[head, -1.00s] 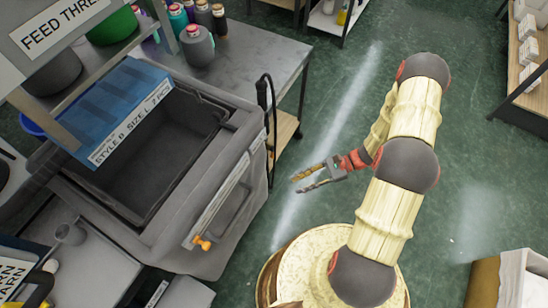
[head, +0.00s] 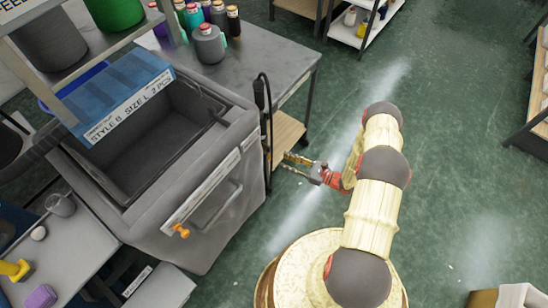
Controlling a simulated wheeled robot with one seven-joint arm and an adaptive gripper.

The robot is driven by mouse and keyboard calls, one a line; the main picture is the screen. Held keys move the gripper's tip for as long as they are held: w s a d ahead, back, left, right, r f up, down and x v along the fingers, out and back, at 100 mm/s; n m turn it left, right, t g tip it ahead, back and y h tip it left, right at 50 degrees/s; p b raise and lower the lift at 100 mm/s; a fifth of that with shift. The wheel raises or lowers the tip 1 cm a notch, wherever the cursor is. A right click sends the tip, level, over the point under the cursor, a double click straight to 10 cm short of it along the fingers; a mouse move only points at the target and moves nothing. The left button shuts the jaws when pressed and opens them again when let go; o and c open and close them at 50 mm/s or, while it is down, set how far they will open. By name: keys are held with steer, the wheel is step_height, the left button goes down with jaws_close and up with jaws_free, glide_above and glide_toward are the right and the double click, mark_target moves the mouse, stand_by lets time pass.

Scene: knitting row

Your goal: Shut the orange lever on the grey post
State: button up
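A small orange piece (head: 181,230), which looks like the lever, sits at the lower end of a light grey strip (head: 200,189) on the front of a large grey bin (head: 225,135). It is too small to tell whether it is open or shut. No separate grey post is clearly seen. My gripper (head: 286,161) is over the floor to the right of the bin, pointing left. Its two fingers are apart with nothing between them. It is well apart from the orange piece.
A grey table (head: 290,50) with bottles stands behind the bin. A thin black upright (head: 262,95) and a low wooden shelf (head: 288,135) are near my gripper. A lower-left table (head: 75,250) holds a cup and small items.

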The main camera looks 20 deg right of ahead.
mark_target(270, 154)
steer(key=b+x, duration=0.1)
steer(key=x, duration=0.5)
steer(key=shift+a, duration=0.1)
steer(key=shift+c, duration=1.2)
steer(key=c, duration=0.5)
steer(key=shift+f, duration=0.1)
jaws_close()
steer(key=shift+s+a, duration=0.1)
steer(key=shift+s, duration=0.05)
